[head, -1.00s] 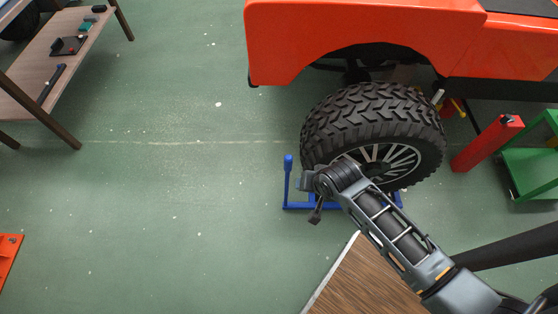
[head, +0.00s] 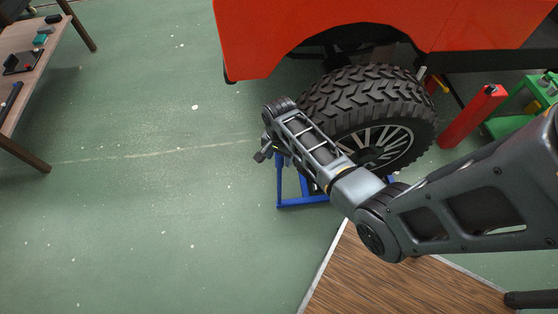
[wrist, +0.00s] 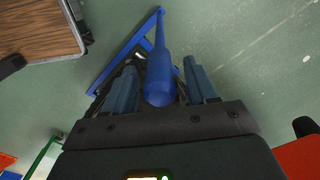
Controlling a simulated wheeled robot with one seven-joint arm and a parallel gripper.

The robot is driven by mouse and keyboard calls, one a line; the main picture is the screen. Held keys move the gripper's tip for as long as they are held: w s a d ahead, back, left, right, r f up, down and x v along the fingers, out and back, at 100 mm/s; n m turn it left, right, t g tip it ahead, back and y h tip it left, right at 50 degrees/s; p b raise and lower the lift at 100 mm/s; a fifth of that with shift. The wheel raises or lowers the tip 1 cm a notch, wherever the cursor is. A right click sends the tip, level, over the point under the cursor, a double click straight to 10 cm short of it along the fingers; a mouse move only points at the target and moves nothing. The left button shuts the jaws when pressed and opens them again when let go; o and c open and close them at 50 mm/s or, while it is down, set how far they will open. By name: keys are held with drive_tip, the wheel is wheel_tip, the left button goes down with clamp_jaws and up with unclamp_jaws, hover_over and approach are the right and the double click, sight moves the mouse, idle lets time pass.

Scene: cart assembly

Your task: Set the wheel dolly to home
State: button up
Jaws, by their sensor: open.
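The blue wheel dolly (head: 300,201) stands on the floor at the front of a big black tire (head: 372,112); much of it is hidden behind the tire and my arm. My gripper (head: 268,146) is at the dolly's left upright post, seen from behind in the head view. In the wrist view the blue post (wrist: 160,72) rises between the two open fingers of my gripper (wrist: 163,82), with a finger on either side. The dolly's base bars (wrist: 125,52) spread out below. I cannot tell whether the fingers touch the post.
The tire sits under the wheel arch of the orange vehicle (head: 290,45). A red cylinder (head: 474,116) and a green cart (head: 510,122) stand to the right. A brown-topped table (head: 370,275) is close at the bottom. A workbench (head: 32,75) is at the left. The left floor is clear.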

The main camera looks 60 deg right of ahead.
drive_tip(key=shift+f, duration=1.3)
drive_tip(key=shift+c, duration=0.4)
clamp_jaws()
